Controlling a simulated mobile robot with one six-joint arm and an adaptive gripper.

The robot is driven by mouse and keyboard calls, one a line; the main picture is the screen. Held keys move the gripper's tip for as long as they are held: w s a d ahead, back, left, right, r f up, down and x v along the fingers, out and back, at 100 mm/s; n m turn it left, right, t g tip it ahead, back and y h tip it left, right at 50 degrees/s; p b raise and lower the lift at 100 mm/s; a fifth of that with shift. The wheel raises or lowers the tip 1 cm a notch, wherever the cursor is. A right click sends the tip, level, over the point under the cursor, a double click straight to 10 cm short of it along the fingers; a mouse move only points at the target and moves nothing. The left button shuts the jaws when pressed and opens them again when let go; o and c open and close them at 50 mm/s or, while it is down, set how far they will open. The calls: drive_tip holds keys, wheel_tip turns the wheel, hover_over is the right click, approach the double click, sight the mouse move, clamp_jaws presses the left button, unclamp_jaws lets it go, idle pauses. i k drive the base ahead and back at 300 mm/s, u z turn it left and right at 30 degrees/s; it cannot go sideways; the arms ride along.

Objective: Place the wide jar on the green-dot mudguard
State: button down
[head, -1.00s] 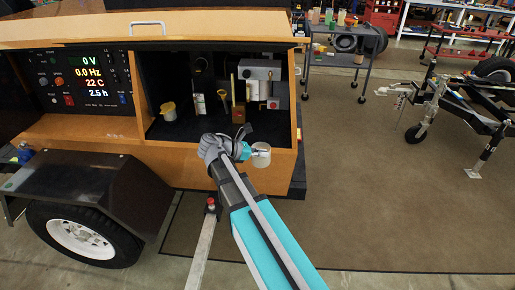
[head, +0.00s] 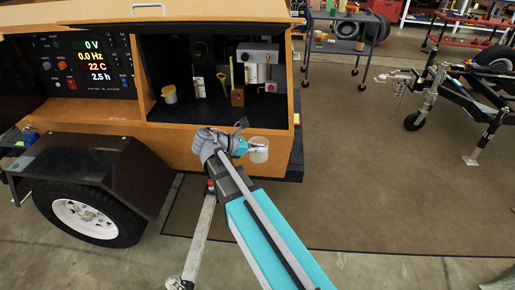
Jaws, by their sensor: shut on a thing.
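A wide, pale, see-through jar (head: 259,152) is in my gripper (head: 247,149), in front of the lower right edge of the orange cabinet. The jar looks upright and clear of any surface. The gripper is shut on its left side, and the fingers are partly hidden by the wrist. A black mudguard (head: 85,158) covers the white-rimmed wheel at the left, well to the left of the jar. Its top looks flat and bare.
The open orange cabinet (head: 190,135) holds a yellow cup (head: 169,94), a yellow funnel (head: 221,85) and other small items. A grey post with a red top (head: 210,187) stands below my arm. A dark cart (head: 335,55) and trailer frame (head: 450,85) stand right. Brown mat between is clear.

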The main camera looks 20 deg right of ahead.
sight(65, 152)
drive_tip(key=k, duration=0.5)
drive_tip(key=u, duration=0.8)
drive_tip(key=i, duration=0.75)
